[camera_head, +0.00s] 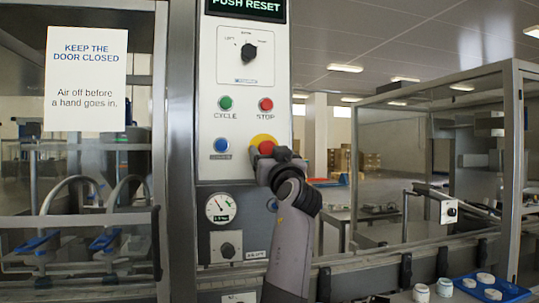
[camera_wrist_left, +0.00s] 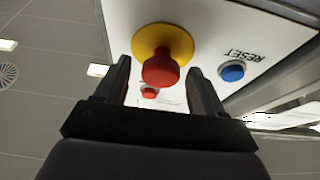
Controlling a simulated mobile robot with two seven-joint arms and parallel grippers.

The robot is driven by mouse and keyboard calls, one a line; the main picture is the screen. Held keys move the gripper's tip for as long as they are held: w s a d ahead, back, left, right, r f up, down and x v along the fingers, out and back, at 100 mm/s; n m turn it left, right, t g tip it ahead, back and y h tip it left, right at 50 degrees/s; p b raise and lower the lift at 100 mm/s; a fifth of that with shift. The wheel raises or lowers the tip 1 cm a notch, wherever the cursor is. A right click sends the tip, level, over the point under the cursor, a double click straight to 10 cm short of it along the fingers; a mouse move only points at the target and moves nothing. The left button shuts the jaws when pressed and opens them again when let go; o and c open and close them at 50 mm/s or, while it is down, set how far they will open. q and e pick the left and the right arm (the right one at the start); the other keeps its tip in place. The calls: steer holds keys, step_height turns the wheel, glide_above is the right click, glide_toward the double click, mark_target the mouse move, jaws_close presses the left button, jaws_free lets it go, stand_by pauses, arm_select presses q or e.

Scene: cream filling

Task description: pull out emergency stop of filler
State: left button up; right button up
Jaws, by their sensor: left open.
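The filler's emergency stop is a red mushroom button (camera_head: 266,147) on a yellow round base (camera_head: 258,139), on the white control panel (camera_head: 240,75). My left gripper (camera_head: 268,160) is right in front of it and hides its lower part. In the left wrist view the red button (camera_wrist_left: 160,69) and yellow base (camera_wrist_left: 148,38) show clearly. The open fingers of my left gripper (camera_wrist_left: 160,85) stand on either side of the red button, with gaps on both sides. I cannot tell whether either finger touches the base. My right gripper is not in view.
A blue reset button (camera_wrist_left: 232,71) is beside the emergency stop. Above are a green cycle button (camera_head: 225,103), a red stop button (camera_head: 265,104) and a black selector (camera_head: 248,52). A pressure gauge (camera_head: 221,208) is below. A glass door with a sign (camera_head: 86,78) is at left.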

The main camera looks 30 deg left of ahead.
arm_select(q)
steer(key=shift+s+r, duration=0.1)
steer(key=shift+s+d+f, duration=0.2)
steer(key=shift+d+f, duration=0.05)
steer(key=shift+d, duration=0.05)
steer(key=b+v, duration=0.2)
steer(key=v, duration=0.4)
steer(key=shift+s, duration=0.1)
stand_by(0.4)
